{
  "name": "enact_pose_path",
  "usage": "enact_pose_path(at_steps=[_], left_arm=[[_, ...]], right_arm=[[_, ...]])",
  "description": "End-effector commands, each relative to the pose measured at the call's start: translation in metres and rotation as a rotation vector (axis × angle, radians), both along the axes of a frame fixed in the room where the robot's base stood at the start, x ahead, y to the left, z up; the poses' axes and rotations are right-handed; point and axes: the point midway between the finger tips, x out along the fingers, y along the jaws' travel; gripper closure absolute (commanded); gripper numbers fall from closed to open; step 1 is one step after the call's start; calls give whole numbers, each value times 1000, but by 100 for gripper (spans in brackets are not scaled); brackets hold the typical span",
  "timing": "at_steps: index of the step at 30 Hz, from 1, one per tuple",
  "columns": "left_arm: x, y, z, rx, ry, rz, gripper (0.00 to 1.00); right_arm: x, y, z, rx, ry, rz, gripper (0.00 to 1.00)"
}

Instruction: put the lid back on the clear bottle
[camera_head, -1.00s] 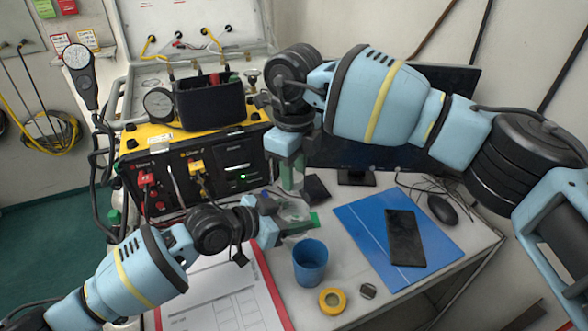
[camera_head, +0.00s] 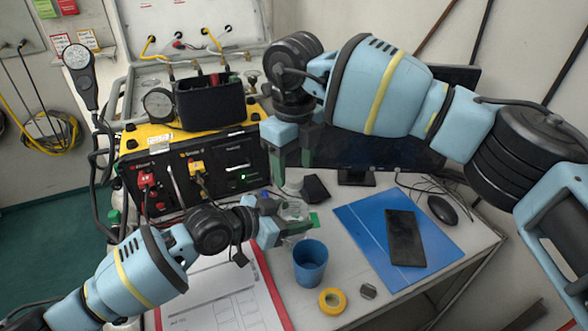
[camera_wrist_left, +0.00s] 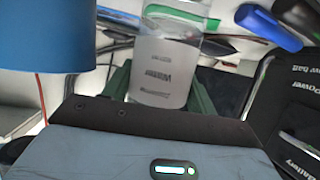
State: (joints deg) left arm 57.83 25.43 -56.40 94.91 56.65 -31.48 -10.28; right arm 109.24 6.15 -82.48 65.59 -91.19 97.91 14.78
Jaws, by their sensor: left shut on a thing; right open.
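The clear bottle (camera_head: 294,210) stands upright on the table in front of the panel, with printed text on its side in the left wrist view (camera_wrist_left: 160,70). My left gripper (camera_head: 283,222) is shut on the bottle, its dark green fingers on both sides of it. A small pale piece (camera_head: 293,187) shows at the top of the bottle and looks like the lid; I cannot tell whether it is seated. My right gripper (camera_head: 297,158) is open and empty just above it, fingers pointing down. The bottle's top is out of the left wrist view.
A blue cup (camera_head: 310,264) stands close to the right of the bottle. Yellow tape (camera_head: 332,301) and a small grey piece (camera_head: 368,291) lie nearby. A phone (camera_head: 404,238) lies on a blue folder (camera_head: 366,222). A clipboard (camera_head: 226,303) lies in front; the yellow-black panel (camera_head: 222,160) stands behind.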

Motion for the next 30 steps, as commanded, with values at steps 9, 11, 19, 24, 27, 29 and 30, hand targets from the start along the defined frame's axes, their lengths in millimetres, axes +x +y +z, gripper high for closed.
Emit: enact_pose_path(at_steps=[9, 11, 19, 24, 27, 29, 30], left_arm=[[0, 0, -1, 1, 1, 0, 100], [0, 0, -1, 1, 1, 0, 100], [0, 0, -1, 1, 1, 0, 100], [0, 0, -1, 1, 1, -1, 100], [0, 0, -1, 1, 1, -1, 100], [0, 0, -1, 1, 1, -1, 100], [0, 0, -1, 1, 1, -1, 39]], right_arm=[[0, 0, 64, 1, -4, 0, 43], [0, 0, 75, 1, -3, 0, 43], [0, 0, 100, 1, -1, 0, 43], [0, 0, 103, 0, 0, 0, 43], [0, 0, 102, 0, 0, 0, 43], [0, 0, 102, 1, -1, 0, 43], [0, 0, 102, 1, -1, 0, 43]])
